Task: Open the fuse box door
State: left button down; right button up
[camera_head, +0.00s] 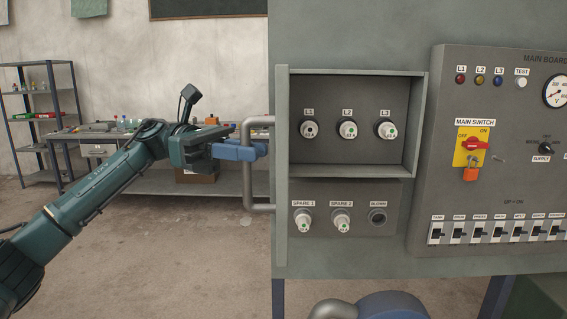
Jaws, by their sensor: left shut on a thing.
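The fuse box door (281,235) shows nearly edge-on as a narrow grey-green upright strip at the left side of the fuse box (423,110). Its bent grey bar handle (247,188) sticks out to the left of it. My left gripper (250,151) with blue fingers is shut on the handle's upright bar, above its middle. My right gripper is not in view.
Below the box are two spare fuses (341,222) and a round socket marked BLOWN (377,217). The main board (510,100) with a padlocked main switch (471,145) is on the right. A bench (140,184) and shelf rack (40,140) stand behind my left arm.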

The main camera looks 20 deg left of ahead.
pick_arm(q)
jog(key=a, duration=0.4)
jog(key=shift+s+a+b, duration=0.3)
jog(key=shift+a+b, duration=0.05)
jog(key=shift+a, duration=0.05)
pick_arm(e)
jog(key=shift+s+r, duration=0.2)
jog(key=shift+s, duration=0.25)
pick_arm(q)
jog(key=c, duration=1.5)
grip_release()
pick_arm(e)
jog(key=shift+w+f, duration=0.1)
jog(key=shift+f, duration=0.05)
